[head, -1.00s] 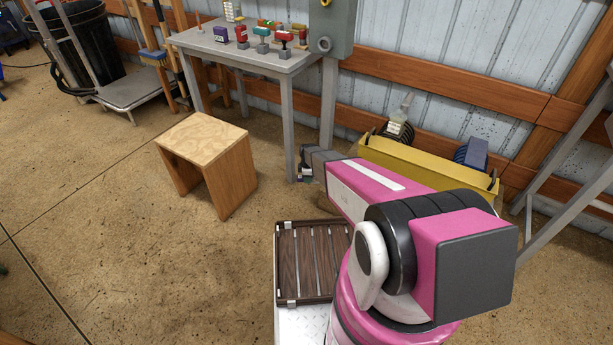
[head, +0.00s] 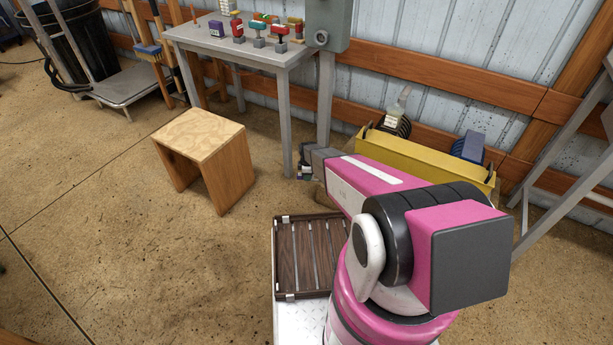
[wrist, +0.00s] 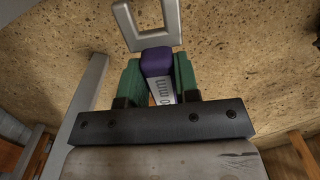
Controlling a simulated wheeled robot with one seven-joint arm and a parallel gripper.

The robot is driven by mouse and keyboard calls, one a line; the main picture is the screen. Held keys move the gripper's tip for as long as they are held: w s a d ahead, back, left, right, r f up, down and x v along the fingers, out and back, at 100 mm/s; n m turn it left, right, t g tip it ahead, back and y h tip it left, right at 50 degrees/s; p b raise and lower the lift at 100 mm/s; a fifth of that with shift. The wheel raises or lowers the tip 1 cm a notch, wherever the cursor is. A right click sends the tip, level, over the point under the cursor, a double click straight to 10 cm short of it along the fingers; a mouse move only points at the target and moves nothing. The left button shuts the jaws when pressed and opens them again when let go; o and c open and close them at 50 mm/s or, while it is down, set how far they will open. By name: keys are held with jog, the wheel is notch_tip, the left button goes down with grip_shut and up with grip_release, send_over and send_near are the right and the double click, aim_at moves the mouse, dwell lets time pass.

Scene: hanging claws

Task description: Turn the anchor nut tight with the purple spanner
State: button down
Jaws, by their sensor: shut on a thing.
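My gripper (wrist: 157,82) is shut on the purple spanner in the wrist view, with one green finger on each side. The spanner's purple body (wrist: 156,61) carries a white label ending in "mm". Its grey forked head (wrist: 149,38) points away from my gripper, with its open end at the top edge. In the head view my gripper (head: 305,168) is small and partly hidden at the end of my pink arm, low beside the table leg. I cannot pick out the anchor nut in either view.
A grey table (head: 245,50) holds several coloured tools. A grey cabinet (head: 330,22) stands beside it. A wooden stool (head: 205,140) is on the floor to the left. A yellow bin (head: 425,155) is beyond my arm. Open floor lies around the stool.

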jog(key=shift+s+d, duration=0.2)
jog(key=shift+d, duration=1.8)
dwell(1.4)
jog(key=shift+w, duration=0.1)
dwell(0.3)
